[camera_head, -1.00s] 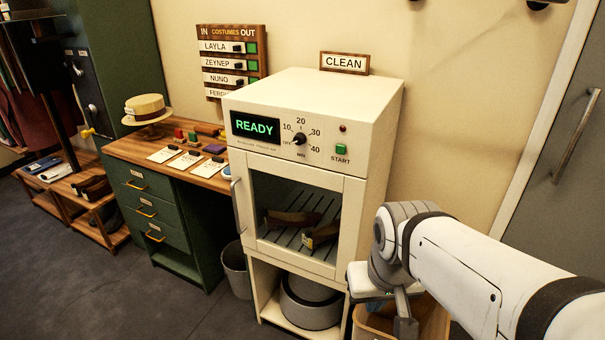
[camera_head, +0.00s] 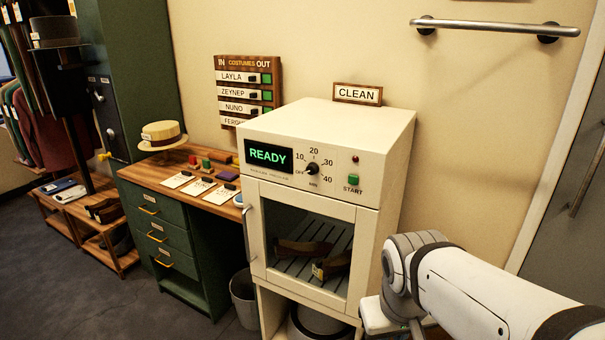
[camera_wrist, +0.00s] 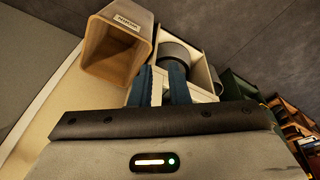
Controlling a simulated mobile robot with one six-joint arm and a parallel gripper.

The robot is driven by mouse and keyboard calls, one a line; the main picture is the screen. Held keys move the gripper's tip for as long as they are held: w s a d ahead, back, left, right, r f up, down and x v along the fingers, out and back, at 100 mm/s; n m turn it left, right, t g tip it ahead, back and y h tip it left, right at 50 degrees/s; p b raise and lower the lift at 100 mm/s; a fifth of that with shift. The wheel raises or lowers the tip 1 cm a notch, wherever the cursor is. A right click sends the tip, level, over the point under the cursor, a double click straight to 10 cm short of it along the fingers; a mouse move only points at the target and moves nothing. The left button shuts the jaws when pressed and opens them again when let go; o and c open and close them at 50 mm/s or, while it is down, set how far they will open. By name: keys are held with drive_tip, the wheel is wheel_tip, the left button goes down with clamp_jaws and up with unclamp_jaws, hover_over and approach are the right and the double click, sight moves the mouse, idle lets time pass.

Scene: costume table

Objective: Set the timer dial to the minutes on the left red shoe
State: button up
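The timer dial (camera_head: 313,169) is a black knob on the front panel of the cream cabinet (camera_head: 400,145), amid marks OFF, 10, 20, 30, 40. Its exact setting is too small to tell. The display (camera_head: 269,154) reads READY in green. Behind the glass door lie two dark brownish shoes, a left one (camera_head: 296,247) and a right one (camera_head: 336,265) with a small yellowish tag, its writing unreadable. No shoe looks clearly red. My gripper (camera_wrist: 161,72) shows two separated blue fingers in the wrist view, with nothing between them. It is low, well away from the dial.
A green START button (camera_head: 352,180) is right of the dial. The door handle (camera_head: 248,228) is at the cabinet's left. Left stands a desk (camera_head: 140,175) with cards, blocks and a straw hat (camera_head: 162,134). A wooden bin (camera_wrist: 112,48) is near my gripper.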

drive_tip(key=shift+o, duration=1.4)
drive_tip(key=w+d+n+h, duration=0.1)
drive_tip(key=w+d+f+n+b, duration=0.1)
drive_tip(key=w+d+n+h+b, duration=0.1)
drive_tip(key=shift+w+f+n+g+h, duration=0.1)
drive_tip(key=shift+f+n+g+h, duration=0.2)
drive_tip(key=shift+f+n, duration=0.1)
drive_tip(key=o, duration=0.3)
drive_tip(key=w+d+n+h+b, duration=0.2)
drive_tip(key=w+n+h, duration=0.1)
drive_tip(key=w+n, duration=0.1)
drive_tip(key=shift+w+d+r+n+h, duration=0.3)
drive_tip(key=shift+w+h, duration=0.1)
drive_tip(key=shift+w, duration=0.45)
drive_tip(key=shift+o, duration=0.8)
drive_tip(key=w+r+n+t+h+b, duration=0.1)
drive_tip(key=w+n+t+h, duration=0.1)
drive_tip(key=w, duration=0.3)
drive_tip(key=w+a+r+n+t+h+b, duration=0.1)
drive_tip(key=w+n+t+h+b, duration=0.1)
drive_tip(key=w+n, duration=0.2)
drive_tip(key=shift+w+a+r+n+h, duration=0.15)
drive_tip(key=shift+w+r+n+h, duration=0.25)
drive_tip(key=shift+w, duration=0.6)
drive_tip(key=n+t+b, duration=0.5)
drive_tip(key=n+t, duration=0.9)
approach(310, 171)
drive_tip(key=shift+y, duration=0.4)
drive_tip(key=x, duration=0.8)
drive_tip(key=shift+r, duration=0.3)
